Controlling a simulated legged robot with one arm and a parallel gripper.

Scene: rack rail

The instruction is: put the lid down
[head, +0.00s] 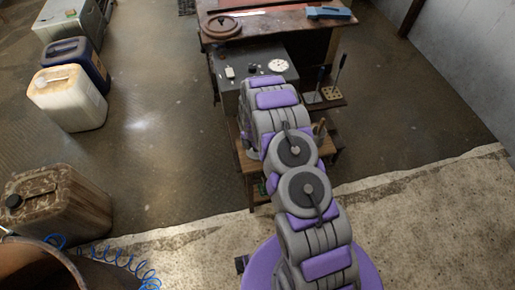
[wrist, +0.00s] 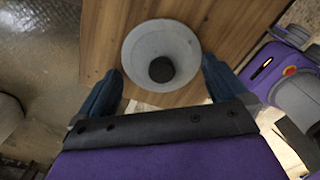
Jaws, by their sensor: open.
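A round pale grey lid (wrist: 160,40) with a black knob (wrist: 161,69) shows in the wrist view, over a brown wooden surface (wrist: 222,30). It seems to rest flat on the wood, though any small gap below it cannot be told. My gripper (wrist: 160,72) is open, with one dark blue finger on each side of the lid's near part. The fingers look apart from the knob.
A grey box (head: 228,95) with dials stands just beyond the arm, before a workbench (head: 275,30). Tools stand in a holder (head: 331,93) at right. Jerrycans (head: 68,97) and a rusty can (head: 58,203) are at left. The floor between is clear.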

